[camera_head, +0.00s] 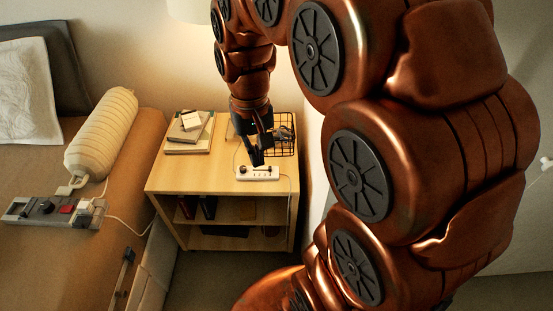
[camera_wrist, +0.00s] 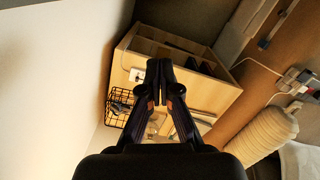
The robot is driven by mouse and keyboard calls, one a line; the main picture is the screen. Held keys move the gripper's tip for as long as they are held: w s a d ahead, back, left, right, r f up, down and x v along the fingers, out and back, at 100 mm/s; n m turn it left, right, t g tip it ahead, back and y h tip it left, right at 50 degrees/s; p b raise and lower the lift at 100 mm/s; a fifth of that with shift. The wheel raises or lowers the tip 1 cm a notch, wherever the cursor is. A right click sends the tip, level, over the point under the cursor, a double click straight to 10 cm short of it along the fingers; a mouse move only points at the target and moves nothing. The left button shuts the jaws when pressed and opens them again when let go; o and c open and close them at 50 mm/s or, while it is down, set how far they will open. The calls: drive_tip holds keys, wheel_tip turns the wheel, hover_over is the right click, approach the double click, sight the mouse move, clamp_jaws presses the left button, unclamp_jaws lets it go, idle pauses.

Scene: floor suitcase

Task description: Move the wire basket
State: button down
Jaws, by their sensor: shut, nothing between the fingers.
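The black wire basket (camera_head: 285,149) sits at the back right of the wooden nightstand top, near the wall. Some small dark items show inside it. My gripper (camera_head: 257,158) hangs pointing down in front of the basket, hiding part of it, above a white power strip. In the wrist view the basket (camera_wrist: 118,98) is left of my gripper (camera_wrist: 160,70). The fingers are together and hold nothing. I cannot tell whether a finger touches the basket or the strip.
The white power strip (camera_head: 257,173) lies on the nightstand (camera_head: 186,176) near its front edge. Books (camera_head: 184,146) with small items on top lie at its back left. The bed at left holds a cream bolster (camera_head: 101,133) and a grey box (camera_head: 47,211). Shelves below hold books.

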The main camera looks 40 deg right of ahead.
drive_tip(key=w+d+f+m+t+b, duration=0.1)
drive_tip(key=w+d+f+m+b, duration=0.3)
drive_tip(key=w+d+f+b, duration=1.2)
drive_tip(key=f, duration=0.3)
drive_tip(key=d+f, duration=0.1)
drive_tip(key=f, duration=0.3)
drive_tip(key=d+f, duration=0.1)
drive_tip(key=f, duration=0.3)
drive_tip(key=shift+w+f, duration=0.15)
drive_tip(key=shift+w, duration=0.05)
drive_tip(key=shift+w+f, duration=0.1)
drive_tip(key=shift+f, duration=0.15)
drive_tip(key=shift+w+d+r, duration=0.15)
drive_tip(key=shift+w+d, duration=1.1)
drive_tip(key=shift+w, duration=0.3)
